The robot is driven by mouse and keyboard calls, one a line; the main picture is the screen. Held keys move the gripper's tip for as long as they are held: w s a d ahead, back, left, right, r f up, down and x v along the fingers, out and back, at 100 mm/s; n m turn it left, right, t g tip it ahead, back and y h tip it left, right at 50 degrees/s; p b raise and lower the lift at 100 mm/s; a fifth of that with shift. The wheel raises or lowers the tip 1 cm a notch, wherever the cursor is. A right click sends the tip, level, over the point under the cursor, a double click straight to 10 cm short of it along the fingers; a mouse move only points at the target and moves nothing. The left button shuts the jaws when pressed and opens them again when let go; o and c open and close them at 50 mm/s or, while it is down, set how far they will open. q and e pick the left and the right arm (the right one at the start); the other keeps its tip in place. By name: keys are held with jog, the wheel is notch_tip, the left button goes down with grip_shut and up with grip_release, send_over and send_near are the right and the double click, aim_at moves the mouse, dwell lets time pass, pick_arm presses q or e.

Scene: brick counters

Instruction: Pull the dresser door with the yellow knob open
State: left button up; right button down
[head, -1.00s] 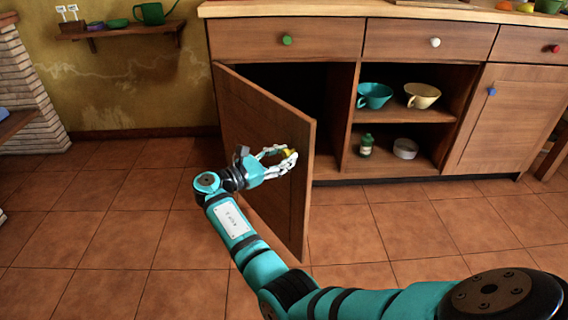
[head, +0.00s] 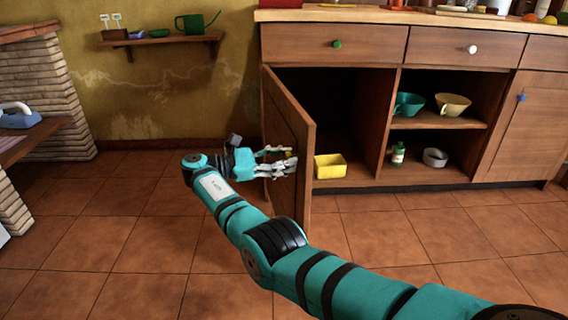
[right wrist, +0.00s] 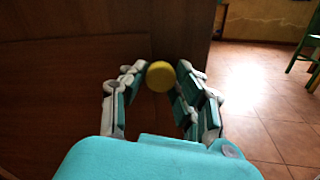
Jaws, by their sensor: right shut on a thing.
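The wooden dresser door (head: 287,125) on the left of the dresser stands wide open, swung out toward me, and shows nearly edge-on in the head view. My right gripper (head: 291,161) is at the outer face of the door near its free edge. In the right wrist view its fingers (right wrist: 160,86) close from both sides on the round yellow knob (right wrist: 160,76). In the head view the fingers mostly hide the knob. My left gripper is not in view.
A yellow box (head: 330,167) sits in the opened compartment. The open shelves beside it hold a teal cup (head: 408,104), a cream cup (head: 453,104), a small bottle (head: 398,153) and a white bowl (head: 435,157). Tiled floor (head: 130,245) left of the door is clear.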

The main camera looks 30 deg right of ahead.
aim_at(300, 121)
jog(key=shift+a+f, duration=0.1)
dwell(0.3)
jog(key=c, duration=1)
grip_release()
notch_tip(300, 121, up, 10)
jog(key=shift+r, duration=0.1)
